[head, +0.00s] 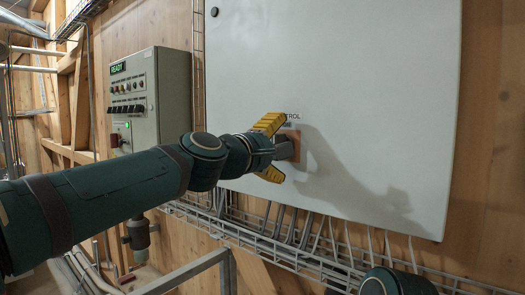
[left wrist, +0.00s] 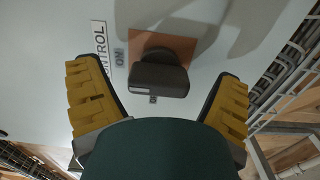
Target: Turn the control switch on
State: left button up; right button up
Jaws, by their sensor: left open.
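The control switch is a dark knob (left wrist: 158,78) on an orange-brown square plate (left wrist: 178,42), fixed to a large pale cabinet door. A CONTROL label (left wrist: 101,48) and a small ON label (left wrist: 119,57) are beside the plate. The knob has a short pale mark near one end of its front. In the head view, the knob (head: 287,150) shows in front of the plate (head: 297,139). My left gripper (head: 279,148) is open, its yellow fingers on opposite sides of the knob. In the left wrist view, gaps show between both fingers and the knob. My right gripper is not visible.
The cabinet door (head: 330,70) fills the middle. A smaller grey-green box (head: 172,100) with a READY display, buttons and a red switch hangs to its left. A wire cable tray (head: 300,257) runs below the cabinet, and a grey metal frame (head: 190,272) stands at the bottom.

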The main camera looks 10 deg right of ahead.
pick_arm(q)
jog(key=v, duration=1.1)
jog(key=shift+s+a, duration=0.15)
jog(key=shift+s, duration=0.05)
